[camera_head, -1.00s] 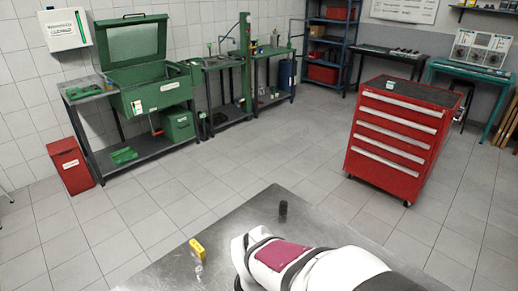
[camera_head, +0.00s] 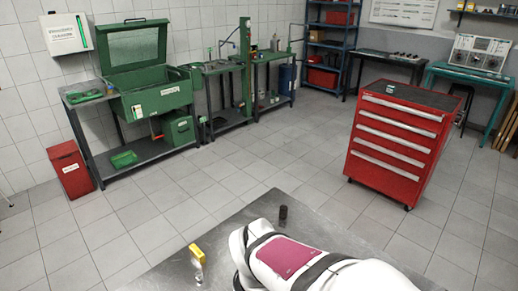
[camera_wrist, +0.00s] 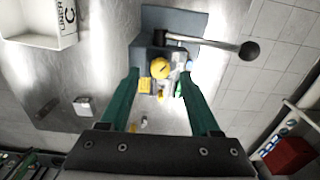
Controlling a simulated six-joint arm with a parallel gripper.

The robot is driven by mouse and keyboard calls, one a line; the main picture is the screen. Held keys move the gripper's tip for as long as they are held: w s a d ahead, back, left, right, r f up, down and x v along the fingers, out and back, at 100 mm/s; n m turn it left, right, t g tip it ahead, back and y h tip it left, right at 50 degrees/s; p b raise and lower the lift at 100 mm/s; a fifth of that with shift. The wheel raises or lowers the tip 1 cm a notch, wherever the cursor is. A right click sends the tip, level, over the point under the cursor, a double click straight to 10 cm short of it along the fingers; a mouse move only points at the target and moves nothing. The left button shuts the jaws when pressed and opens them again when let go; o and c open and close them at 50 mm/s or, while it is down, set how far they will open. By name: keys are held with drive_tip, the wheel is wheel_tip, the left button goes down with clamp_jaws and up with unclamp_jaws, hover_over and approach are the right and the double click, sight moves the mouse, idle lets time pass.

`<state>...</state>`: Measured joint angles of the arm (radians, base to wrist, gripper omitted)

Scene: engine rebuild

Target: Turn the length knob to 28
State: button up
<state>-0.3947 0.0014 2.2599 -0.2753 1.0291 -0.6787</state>
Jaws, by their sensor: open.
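A round yellow knob (camera_wrist: 160,68) with a dark pointer mark shows in the wrist view, on a grey device (camera_wrist: 150,50) on the metal table. No number can be read on it, and I cannot tell whether it is the length knob. My gripper (camera_wrist: 159,77) is open, with one green finger on each side of the knob in the picture. I cannot tell how far the fingertips are above it. No contact shows. In the head view the gripper is hidden.
A lever with a black ball (camera_wrist: 249,51) sticks out to the right of the device. A yellow block (camera_wrist: 146,85) and small parts lie near the knob. A white tray (camera_wrist: 40,40) is at upper left. In the head view, a yellow item (camera_head: 195,252) lies on the table (camera_head: 160,272).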

wheel_tip(320, 180, up, 14)
drive_tip(key=shift+f, duration=0.25)
drive_tip(key=s+d+f+m+y, duration=0.1)
drive_tip(key=s+d+f+m, duration=0.5)
drive_tip(key=m, duration=0.8)
drive_tip(key=s+f, duration=0.3)
drive_tip(key=s, duration=0.2)
drive_tip(key=shift+s+d+f+m+y, duration=0.35)
drive_tip(key=shift+d+m+y, duration=0.05)
